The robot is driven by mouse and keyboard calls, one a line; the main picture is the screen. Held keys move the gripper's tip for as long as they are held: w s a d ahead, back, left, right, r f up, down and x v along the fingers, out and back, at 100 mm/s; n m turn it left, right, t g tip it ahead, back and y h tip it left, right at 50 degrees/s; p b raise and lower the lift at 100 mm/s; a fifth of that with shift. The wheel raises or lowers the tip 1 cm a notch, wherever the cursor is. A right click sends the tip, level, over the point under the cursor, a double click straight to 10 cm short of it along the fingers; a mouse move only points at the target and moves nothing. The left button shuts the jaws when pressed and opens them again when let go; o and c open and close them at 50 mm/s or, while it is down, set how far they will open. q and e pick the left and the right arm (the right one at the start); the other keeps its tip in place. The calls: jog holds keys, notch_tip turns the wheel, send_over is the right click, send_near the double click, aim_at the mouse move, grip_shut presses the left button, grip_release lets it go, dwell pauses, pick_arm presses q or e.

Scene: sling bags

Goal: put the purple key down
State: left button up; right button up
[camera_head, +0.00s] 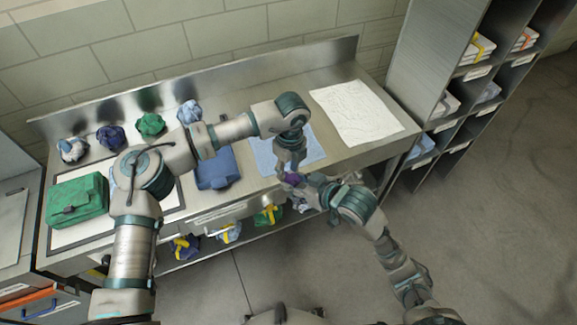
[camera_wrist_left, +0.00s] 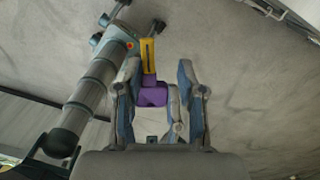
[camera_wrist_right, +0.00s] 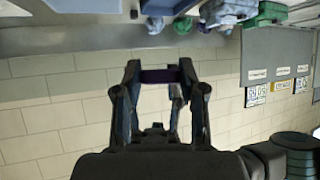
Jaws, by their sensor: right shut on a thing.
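The purple key (camera_head: 292,178) is in the air in front of the bench's front edge, between my two grippers. My right gripper (camera_head: 308,183) is shut on it; in the right wrist view the purple key (camera_wrist_right: 160,76) spans the gap between the fingertips. My left gripper (camera_head: 288,170) points down at the same spot. In the left wrist view its fingers (camera_wrist_left: 160,85) are apart, with the purple block (camera_wrist_left: 153,95) between them, nearer the left finger. A gap shows on its right side. A yellow piece (camera_wrist_left: 148,58) shows just beyond the block. Fingers hide part of the key in the head view.
The metal bench (camera_head: 335,75) carries a green bag (camera_head: 77,200), a blue bag (camera_head: 217,170), several cloth bundles (camera_head: 150,124), a light blue sheet (camera_head: 265,155) and a white drawn sheet (camera_head: 357,110). A shelf unit (camera_head: 430,55) stands right. Items with yellow straps (camera_head: 268,214) sit below the bench front.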

pick_arm(q)
jog(key=shift+d, duration=0.1)
grip_shut()
jog(key=shift+d, duration=0.1)
pick_arm(e)
jog(key=shift+s+a, duration=0.1)
jog(key=shift+a, duration=0.05)
jog(key=o, duration=1.3)
